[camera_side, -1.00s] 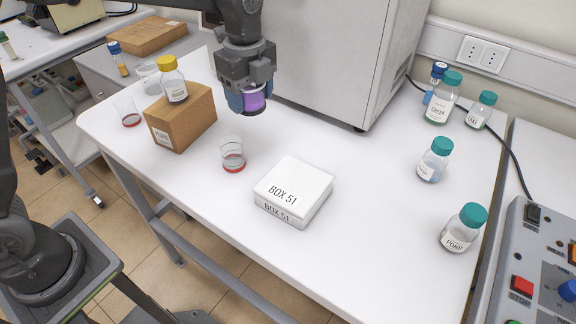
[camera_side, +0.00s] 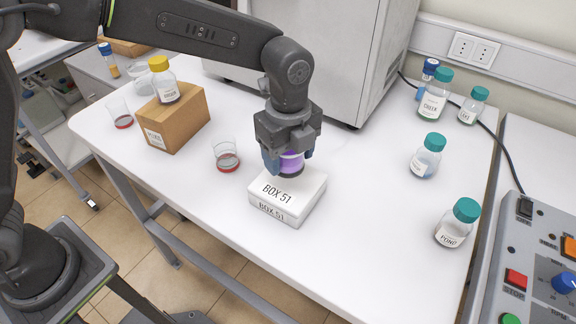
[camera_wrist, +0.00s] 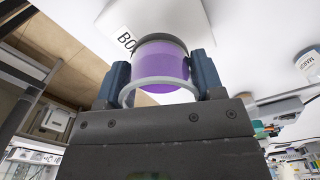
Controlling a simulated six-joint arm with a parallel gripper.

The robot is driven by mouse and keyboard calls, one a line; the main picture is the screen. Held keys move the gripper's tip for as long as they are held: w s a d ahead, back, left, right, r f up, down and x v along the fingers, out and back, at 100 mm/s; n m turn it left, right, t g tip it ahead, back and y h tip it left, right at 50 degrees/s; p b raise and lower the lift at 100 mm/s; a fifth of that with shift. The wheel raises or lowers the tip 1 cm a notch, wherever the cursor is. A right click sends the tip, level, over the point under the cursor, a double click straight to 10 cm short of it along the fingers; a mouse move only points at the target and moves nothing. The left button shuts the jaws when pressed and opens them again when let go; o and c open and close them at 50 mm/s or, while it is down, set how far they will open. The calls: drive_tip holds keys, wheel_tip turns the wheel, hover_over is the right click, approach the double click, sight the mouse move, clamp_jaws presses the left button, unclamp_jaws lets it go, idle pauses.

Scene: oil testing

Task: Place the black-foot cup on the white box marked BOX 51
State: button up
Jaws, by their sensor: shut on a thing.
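My gripper (camera_side: 287,164) is shut on a clear cup with purple liquid (camera_side: 291,162) and a dark foot. In the side view the cup is upright over the back part of the white box marked BOX 51 (camera_side: 275,192); I cannot tell whether its foot touches the top. In the wrist view the cup (camera_wrist: 160,68) sits between the two blue fingers of my gripper (camera_wrist: 160,80), and the white box (camera_wrist: 178,16) shows beyond it, its label partly hidden by the cup.
Left of the box stands a red-footed glass (camera_side: 227,157). A brown box (camera_side: 180,120) carries a yellow-capped bottle (camera_side: 165,85). Teal-capped bottles (camera_side: 427,157) stand at the right, by a control panel (camera_side: 530,260). The table front-right of the box is clear.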

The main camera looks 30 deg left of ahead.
sight(288, 169)
drive_tip(key=shift+f, duration=1.8)
drive_tip(key=shift+f, duration=0.2)
drive_tip(key=o, duration=1)
drive_tip(key=shift+r, duration=0.1)
wheel_tip(288, 169, up, 12)
drive_tip(key=shift+r, duration=0.15)
